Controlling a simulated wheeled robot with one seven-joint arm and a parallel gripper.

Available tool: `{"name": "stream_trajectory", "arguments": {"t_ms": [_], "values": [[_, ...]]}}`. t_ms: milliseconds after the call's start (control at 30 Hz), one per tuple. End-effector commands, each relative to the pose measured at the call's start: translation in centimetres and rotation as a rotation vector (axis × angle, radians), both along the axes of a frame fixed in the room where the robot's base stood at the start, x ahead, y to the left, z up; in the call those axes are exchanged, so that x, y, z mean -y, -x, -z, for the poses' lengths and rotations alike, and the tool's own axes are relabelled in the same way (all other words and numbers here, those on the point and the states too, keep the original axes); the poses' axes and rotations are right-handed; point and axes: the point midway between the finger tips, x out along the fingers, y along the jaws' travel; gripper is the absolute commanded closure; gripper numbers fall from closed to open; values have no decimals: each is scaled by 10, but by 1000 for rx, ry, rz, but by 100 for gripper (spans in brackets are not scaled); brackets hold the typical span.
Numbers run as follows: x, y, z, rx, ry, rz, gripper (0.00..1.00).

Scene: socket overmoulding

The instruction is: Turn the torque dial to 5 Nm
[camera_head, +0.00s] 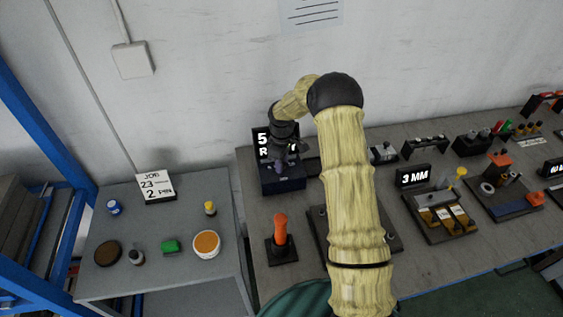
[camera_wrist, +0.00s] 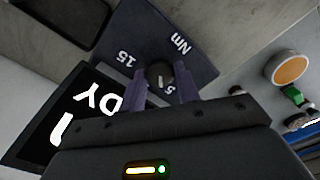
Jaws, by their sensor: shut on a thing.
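The torque dial (camera_wrist: 159,73) is a dark round knob on a dark blue-purple box (camera_wrist: 190,35) marked 15, 5 and Nm. A light pointer line on the knob shows near the 5. My gripper (camera_wrist: 160,85) has its two purple fingers on either side of the knob, shut on it. In the head view the box (camera_head: 284,185) stands on the grey bench against the wall, and my gripper (camera_head: 285,163) reaches down onto it. A black display (camera_head: 262,143) behind it shows a 5 and an R, partly hidden by my arm.
An orange-handled tool (camera_head: 281,232) stands in front of the box. A side table (camera_head: 180,270) at left holds a job card (camera_head: 156,187), small jars and a green block. Several fixtures, one with a "3 MM" sign (camera_head: 413,176), fill the bench at right.

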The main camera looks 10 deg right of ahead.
Motion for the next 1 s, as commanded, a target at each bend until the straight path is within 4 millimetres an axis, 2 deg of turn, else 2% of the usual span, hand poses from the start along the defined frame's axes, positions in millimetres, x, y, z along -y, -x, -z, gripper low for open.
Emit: {"name": "stream_trajectory", "arguments": {"t_ms": [400, 933, 967, 1000], "values": [[0, -1, -1, 4, -1, -229, 91], [0, -1, -1, 4, 0, -258, 91], [0, -1, -1, 4, 0, -258, 62], [1, -1, -1, 4, 0, -258, 54]]}}
